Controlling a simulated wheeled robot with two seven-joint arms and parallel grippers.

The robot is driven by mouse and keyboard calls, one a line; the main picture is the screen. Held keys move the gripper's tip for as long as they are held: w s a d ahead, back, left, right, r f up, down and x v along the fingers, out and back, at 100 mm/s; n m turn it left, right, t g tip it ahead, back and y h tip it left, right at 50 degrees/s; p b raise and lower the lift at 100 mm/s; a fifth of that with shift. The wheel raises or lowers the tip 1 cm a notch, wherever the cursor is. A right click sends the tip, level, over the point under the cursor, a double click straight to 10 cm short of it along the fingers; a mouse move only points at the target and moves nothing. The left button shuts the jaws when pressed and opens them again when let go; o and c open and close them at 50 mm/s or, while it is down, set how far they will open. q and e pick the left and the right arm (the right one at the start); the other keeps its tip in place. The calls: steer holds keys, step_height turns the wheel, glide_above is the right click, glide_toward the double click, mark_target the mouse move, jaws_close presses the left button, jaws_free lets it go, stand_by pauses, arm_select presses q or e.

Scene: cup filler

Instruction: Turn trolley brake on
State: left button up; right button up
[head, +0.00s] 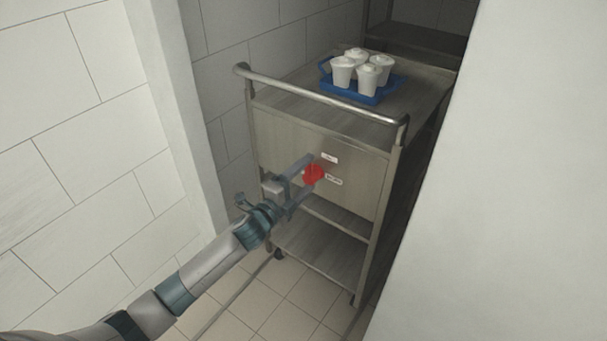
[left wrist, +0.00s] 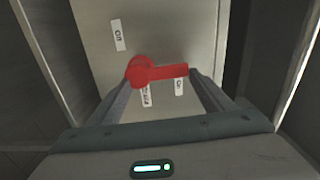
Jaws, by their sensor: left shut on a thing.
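The trolley (head: 280,137) is a metal cart standing in a recess, with a tubular push handle along its near top edge. The red brake lever (head: 313,174) is on its front panel. In the left wrist view the lever (left wrist: 160,72) has a round hub at left and its arm points right, about level. My left gripper (head: 307,176) is shut on the lever, with one finger on each side in the left wrist view (left wrist: 160,88). Small white labels sit around the lever (left wrist: 118,35); their text is hard to read. My right gripper is not in view.
A blue tray (head: 364,97) with several white cups (head: 366,76) stands on the trolley top. A tiled wall (head: 70,130) is at left and a pale wall (head: 510,190) at right. Tiled floor (head: 265,305) is free in front of the trolley.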

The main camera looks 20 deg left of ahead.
arm_select(q)
steer(key=shift+d+m, duration=0.15)
steer(key=shift+m, duration=0.25)
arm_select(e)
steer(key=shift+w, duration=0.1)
arm_select(q)
steer(key=o, duration=1.5)
steer(key=shift+s, duration=0.1)
steer(key=b+v, duration=0.1)
steer(key=v, duration=1.6)
steer(key=shift+s+b, duration=0.15)
steer(key=shift+b, duration=0.2)
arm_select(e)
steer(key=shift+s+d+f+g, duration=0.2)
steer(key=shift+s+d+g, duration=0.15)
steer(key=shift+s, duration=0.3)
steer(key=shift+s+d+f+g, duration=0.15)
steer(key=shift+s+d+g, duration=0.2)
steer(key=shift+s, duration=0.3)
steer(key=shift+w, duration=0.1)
